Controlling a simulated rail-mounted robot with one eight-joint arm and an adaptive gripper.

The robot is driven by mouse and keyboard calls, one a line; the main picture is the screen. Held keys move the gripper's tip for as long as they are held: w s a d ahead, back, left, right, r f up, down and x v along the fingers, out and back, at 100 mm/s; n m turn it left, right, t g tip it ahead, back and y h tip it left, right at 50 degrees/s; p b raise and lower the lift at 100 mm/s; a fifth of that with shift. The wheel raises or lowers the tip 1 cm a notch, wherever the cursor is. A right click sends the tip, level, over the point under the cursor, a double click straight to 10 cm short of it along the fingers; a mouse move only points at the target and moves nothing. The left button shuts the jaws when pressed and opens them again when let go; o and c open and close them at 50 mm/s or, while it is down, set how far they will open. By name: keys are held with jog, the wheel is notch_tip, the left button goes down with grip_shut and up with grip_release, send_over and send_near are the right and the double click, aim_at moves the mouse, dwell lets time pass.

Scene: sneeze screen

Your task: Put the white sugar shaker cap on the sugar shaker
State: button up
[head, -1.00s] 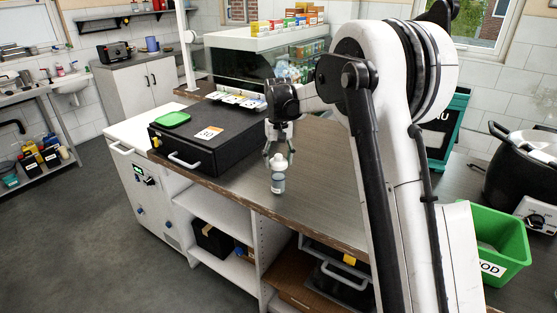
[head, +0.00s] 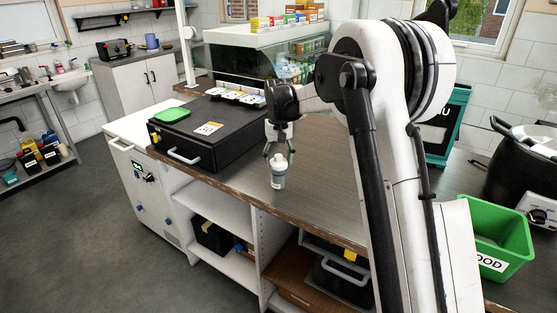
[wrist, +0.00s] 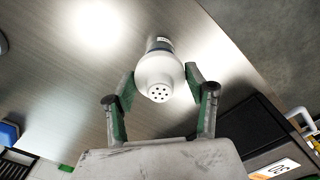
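The sugar shaker (head: 278,180) stands upright on the dark counter (head: 320,190) near its front edge. The white sugar shaker cap (head: 278,162) is on top of it, with no visible gap between them. In the wrist view the cap (wrist: 159,77) shows its rounded top with several small holes, and a little of the shaker (wrist: 160,45) shows behind it. My gripper (head: 279,153) comes from above. Its green-padded fingers, also in the wrist view (wrist: 160,80), are against both sides of the cap, apparently shut on it. The cap's lower rim is mostly hidden.
A black case (head: 200,140) with a green lid-like item (head: 173,114) stands left of the shaker. A glass display (head: 265,55) stands behind. A green bin (head: 500,235) and black pot (head: 525,165) are at the right. The counter right of the shaker is clear.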

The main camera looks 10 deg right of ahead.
aim_at(279, 156)
jog(key=o, duration=0.5)
notch_tip(279, 156, up, 12)
jog(key=shift+r, duration=0.1)
dwell(0.4)
